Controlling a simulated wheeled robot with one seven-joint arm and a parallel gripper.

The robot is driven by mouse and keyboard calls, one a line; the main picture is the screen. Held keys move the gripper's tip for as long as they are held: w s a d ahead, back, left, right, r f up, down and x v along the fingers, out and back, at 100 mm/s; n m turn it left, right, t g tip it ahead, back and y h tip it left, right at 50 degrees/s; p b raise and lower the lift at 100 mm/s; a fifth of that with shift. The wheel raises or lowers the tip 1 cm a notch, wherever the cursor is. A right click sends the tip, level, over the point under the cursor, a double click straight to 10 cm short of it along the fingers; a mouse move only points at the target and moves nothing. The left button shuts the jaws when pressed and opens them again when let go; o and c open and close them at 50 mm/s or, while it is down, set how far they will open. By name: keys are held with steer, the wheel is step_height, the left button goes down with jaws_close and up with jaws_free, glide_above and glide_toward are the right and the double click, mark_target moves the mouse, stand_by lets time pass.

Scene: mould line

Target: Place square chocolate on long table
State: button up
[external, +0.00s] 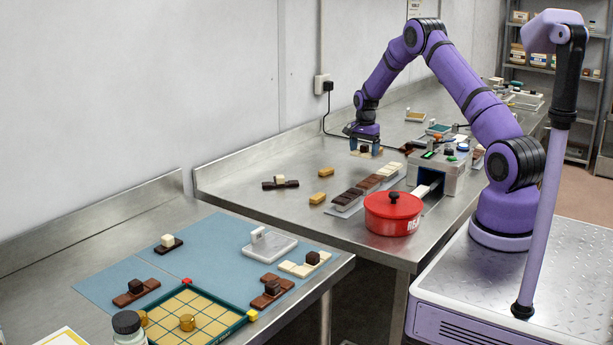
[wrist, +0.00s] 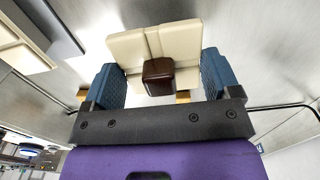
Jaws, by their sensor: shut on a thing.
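My gripper (external: 364,148) is over the far steel table, the long table (external: 245,178). Its blue fingers are shut on a cream chocolate piece with a dark brown cube on top. In the wrist view, the cream piece (wrist: 128,48) spans between the fingers of the gripper (wrist: 160,72), and the dark cube (wrist: 158,70) sits at its near middle. The piece appears to be held above the tabletop; the exact gap cannot be told.
A tray of chocolate bars (external: 350,199), a red lidded pot (external: 393,212) and a grey machine (external: 441,172) stand on the long table's near right. The near table holds a blue mat (external: 215,235), a gridded tray and several chocolate pieces. Bare steel shows on the long table's left.

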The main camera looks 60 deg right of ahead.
mark_target(364, 164)
steer(key=shift+f, duration=1.8)
steer(key=shift+f, duration=0.1)
steer(key=o, duration=0.8)
